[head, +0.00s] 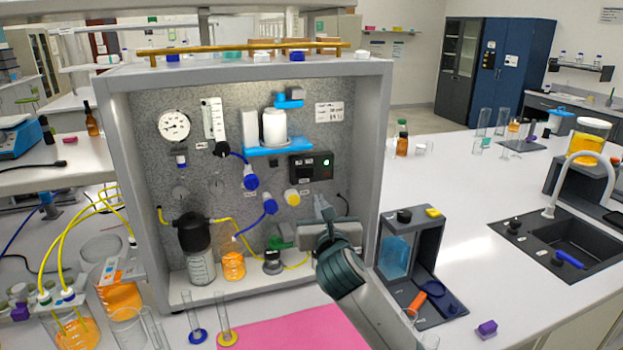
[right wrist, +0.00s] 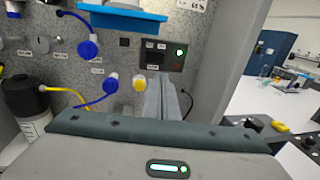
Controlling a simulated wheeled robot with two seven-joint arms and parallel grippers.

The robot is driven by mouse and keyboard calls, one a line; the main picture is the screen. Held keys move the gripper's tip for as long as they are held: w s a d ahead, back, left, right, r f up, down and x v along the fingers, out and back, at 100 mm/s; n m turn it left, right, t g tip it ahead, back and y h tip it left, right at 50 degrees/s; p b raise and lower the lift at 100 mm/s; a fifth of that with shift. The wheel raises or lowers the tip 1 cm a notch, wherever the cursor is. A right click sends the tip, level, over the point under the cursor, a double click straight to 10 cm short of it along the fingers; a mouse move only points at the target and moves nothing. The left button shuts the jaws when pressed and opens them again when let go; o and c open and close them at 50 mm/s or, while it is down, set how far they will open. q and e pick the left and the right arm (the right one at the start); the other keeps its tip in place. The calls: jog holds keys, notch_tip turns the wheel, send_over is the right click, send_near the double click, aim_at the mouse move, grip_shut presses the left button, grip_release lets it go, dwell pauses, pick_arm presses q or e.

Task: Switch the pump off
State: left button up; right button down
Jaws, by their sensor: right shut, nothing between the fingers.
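The black control box (head: 311,166) is on the back panel of the grey rig, with a lit green lamp (head: 326,162) at its right end. It also shows in the right wrist view (right wrist: 162,56), with small dark switches left of the lamp; their positions are too small to tell. My right gripper (head: 321,200) is shut and empty. Its fingertips appear just below the box in both views, also in the right wrist view (right wrist: 161,78); I cannot tell whether they touch the panel. My left gripper is out of view.
A yellow knob (head: 293,197) and blue valves (head: 250,180) sit left of my fingers. A black-topped bottle (head: 196,235) stands on the rig floor. The rig's right side wall (head: 368,150) is close to my right arm. A pink mat (head: 290,332) lies in front.

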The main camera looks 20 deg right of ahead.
jog(key=p, duration=0.5)
send_near(310, 173)
jog(key=w, duration=0.4)
jog(key=shift+w+d+r, duration=0.15)
jog(key=shift+w+d, duration=0.1)
jog(key=shift+d, duration=0.1)
jog(key=shift+w+d, duration=0.15)
jog(key=shift+w, duration=0.8)
jog(key=shift+w, duration=0.1)
